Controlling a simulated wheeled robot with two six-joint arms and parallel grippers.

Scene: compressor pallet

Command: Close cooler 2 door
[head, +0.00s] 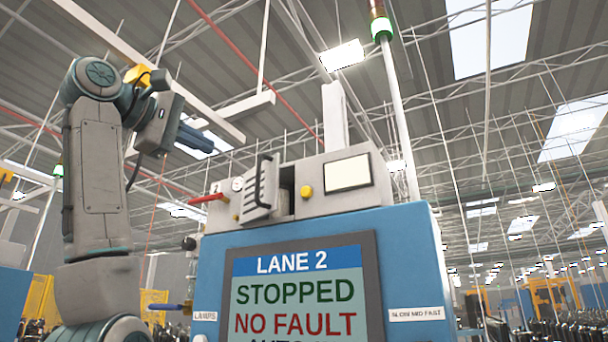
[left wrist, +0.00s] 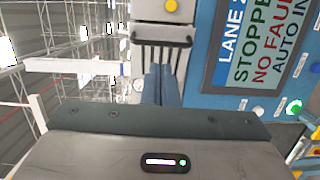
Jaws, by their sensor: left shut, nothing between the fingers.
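The cooler 2 door appears to be the small grey slatted door (head: 262,188) with a black handle on the grey box above the LANE 2 screen. It stands ajar, with a dark opening to its right. In the left wrist view the slatted door (left wrist: 160,55) and its handle lie just beyond the fingertips. My left gripper (head: 208,146) has blue fingers, shut and empty, up and left of the door; it looks apart from it. The fingers also show in the left wrist view (left wrist: 161,72). My right gripper is not in view.
The blue cabinet (head: 421,260) carries a screen (head: 298,295) reading LANE 2, STOPPED, NO FAULT. A red lever (head: 208,197) sticks out left of the door; a yellow button (head: 306,191) sits right of it. A pole with a green lamp (head: 381,28) rises behind. Air above the box looks free.

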